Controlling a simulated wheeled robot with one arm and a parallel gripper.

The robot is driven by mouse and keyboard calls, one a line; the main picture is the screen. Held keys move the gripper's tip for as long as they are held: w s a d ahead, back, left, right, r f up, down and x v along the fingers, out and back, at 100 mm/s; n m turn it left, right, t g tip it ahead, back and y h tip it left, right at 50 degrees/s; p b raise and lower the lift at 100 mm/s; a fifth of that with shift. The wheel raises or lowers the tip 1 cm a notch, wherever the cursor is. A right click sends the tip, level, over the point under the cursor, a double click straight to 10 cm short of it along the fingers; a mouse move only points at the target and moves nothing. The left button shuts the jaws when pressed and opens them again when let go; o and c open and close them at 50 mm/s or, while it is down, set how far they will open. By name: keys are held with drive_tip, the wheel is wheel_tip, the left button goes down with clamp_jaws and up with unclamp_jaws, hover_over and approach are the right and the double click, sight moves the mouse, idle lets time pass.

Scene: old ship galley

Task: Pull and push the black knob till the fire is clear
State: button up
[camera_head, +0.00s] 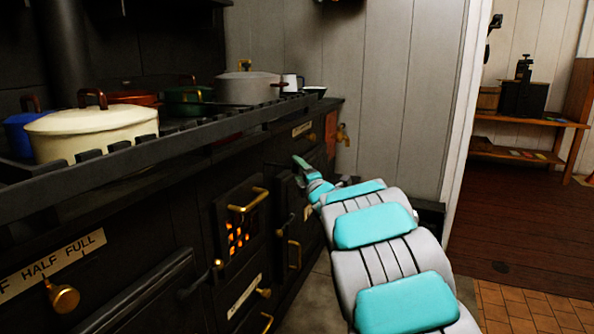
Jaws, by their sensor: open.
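The black range (170,215) runs along the left and has a small barred window (240,234) with an orange fire glow behind dark bars. I cannot clearly pick out a black knob against the dark range front; the knobs I can see there look brass. My teal and grey arm reaches in from the lower right. My gripper (302,168) is open at the range front, right of and above the fire window. Its fingertips are small and dark in this view, and I cannot tell whether they touch anything. Part of the range front behind my gripper and arm is hidden.
A rail (150,150) edges the range top, where a cream pot (92,135) and a grey pot (248,88) stand. A brass knob (62,297) and a brass handle (248,201) stick out from the front. Open floor (520,240) lies through the doorway at right.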

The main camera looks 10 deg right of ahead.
drive_tip(key=s, duration=0.4)
drive_tip(key=s+d, duration=0.1)
drive_tip(key=shift+s+f, duration=0.15)
drive_tip(key=shift+s, duration=0.25)
drive_tip(key=shift+c, duration=0.2)
